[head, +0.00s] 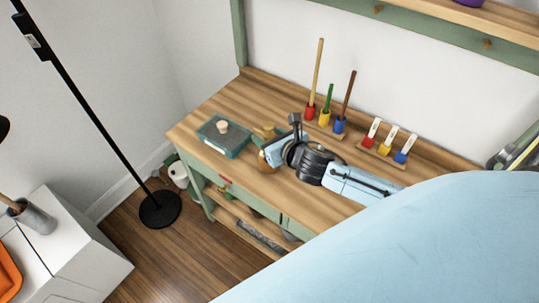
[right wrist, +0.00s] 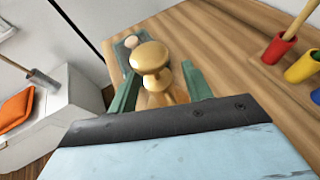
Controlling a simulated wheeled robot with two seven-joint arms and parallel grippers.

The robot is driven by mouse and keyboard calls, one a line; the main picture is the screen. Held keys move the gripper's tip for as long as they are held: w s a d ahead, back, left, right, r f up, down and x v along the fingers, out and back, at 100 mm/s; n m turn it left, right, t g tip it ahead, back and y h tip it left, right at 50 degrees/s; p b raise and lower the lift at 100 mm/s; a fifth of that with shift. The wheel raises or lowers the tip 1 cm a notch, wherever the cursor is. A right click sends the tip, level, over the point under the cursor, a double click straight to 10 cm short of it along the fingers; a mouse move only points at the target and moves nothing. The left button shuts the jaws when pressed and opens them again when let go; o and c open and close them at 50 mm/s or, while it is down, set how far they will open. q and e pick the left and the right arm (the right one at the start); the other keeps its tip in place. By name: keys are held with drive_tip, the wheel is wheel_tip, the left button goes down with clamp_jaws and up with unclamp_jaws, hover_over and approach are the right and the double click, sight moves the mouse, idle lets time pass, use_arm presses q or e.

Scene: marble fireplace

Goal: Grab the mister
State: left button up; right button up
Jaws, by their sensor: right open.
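The mister, a shiny brass-gold piece with a rounded top (right wrist: 151,58), stands on the wooden worktop, between the two green fingers of my right gripper (right wrist: 162,88) in the right wrist view. In the head view the mister (head: 264,160) is partly hidden by my right gripper (head: 269,147), which reaches over the bench from the right. The right gripper is open, with a finger on either side of the mister. I cannot tell whether either finger touches it. My left gripper is not in view.
A teal tray (head: 222,151) with a round-knobbed lid or block lies left of the mister. Colored cups with sticks (head: 325,118) and a rack of small labelled pots (head: 385,148) stand at the back. A black floor lamp (head: 160,210) stands left of the bench.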

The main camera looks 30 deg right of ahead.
drive_tip(key=shift+r, duration=0.1)
clamp_jaws()
idle(0.4)
